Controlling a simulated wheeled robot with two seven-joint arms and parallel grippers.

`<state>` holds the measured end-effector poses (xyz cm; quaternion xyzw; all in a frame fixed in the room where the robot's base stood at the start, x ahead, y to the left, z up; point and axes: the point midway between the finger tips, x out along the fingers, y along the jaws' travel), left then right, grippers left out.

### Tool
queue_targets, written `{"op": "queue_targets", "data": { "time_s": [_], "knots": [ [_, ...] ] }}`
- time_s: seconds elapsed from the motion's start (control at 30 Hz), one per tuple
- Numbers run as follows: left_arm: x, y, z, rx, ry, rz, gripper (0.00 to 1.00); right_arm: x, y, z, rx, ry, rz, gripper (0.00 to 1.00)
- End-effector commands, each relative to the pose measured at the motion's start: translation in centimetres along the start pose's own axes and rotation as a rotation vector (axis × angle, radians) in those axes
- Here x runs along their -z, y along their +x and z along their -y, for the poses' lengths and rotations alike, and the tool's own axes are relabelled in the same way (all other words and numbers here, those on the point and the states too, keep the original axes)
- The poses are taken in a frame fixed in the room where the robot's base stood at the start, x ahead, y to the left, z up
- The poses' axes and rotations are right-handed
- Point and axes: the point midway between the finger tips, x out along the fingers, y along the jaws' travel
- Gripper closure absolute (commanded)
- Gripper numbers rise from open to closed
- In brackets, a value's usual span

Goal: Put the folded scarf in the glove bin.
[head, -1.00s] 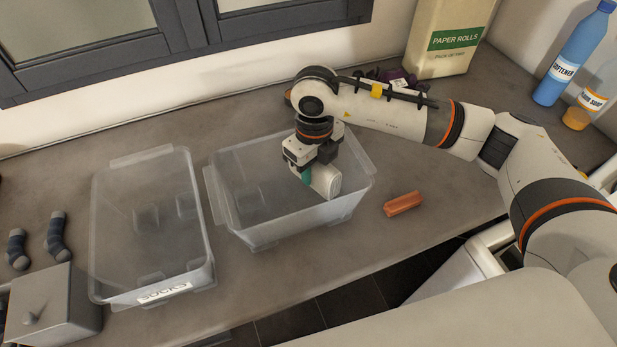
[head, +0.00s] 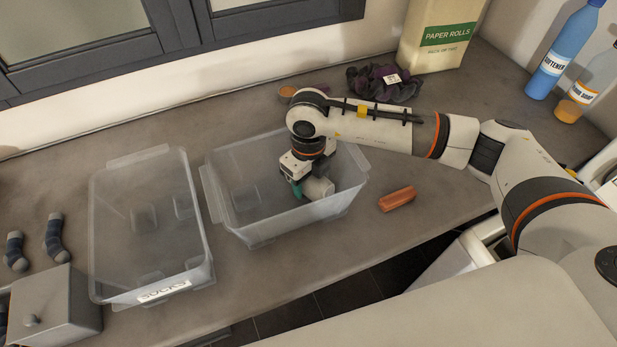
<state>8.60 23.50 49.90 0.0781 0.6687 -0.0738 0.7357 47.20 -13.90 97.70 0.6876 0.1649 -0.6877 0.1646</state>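My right gripper (head: 303,186) is lowered inside the right-hand clear bin (head: 262,228), which shows no readable label and appears to be the glove bin. The gripper points down and is shut on a pale, rounded roll (head: 321,190), which looks like the folded scarf. A teal fingertip shows on the roll's left side; the other finger is hidden. The roll is below the bin's rim, but I cannot tell whether it touches the floor. My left gripper is not in view.
A clear bin labelled SOCKS (head: 163,291) stands to the left. Striped socks (head: 54,238) and a grey lidded box (head: 52,305) lie beyond it. An orange-red block (head: 397,199), dark crumpled cloth (head: 372,82), paper-rolls pack (head: 437,35) and bottles (head: 566,45) are on the right.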

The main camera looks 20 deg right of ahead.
Motion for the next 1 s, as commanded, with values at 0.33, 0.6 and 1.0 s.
{"op": "queue_targets", "data": {
  "time_s": [0.33,0.6,1.0],
  "knots": [
    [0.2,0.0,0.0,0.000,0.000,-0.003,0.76,0.1,-0.7,0.0,0.000,0.000,-0.003,0.47],
    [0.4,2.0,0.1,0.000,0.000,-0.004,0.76,0.1,-6.0,-0.1,-0.002,0.000,-0.007,0.47],
    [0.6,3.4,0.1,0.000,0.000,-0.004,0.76,0.0,-12.0,0.0,0.000,0.000,-0.001,0.47]
  ]
}}
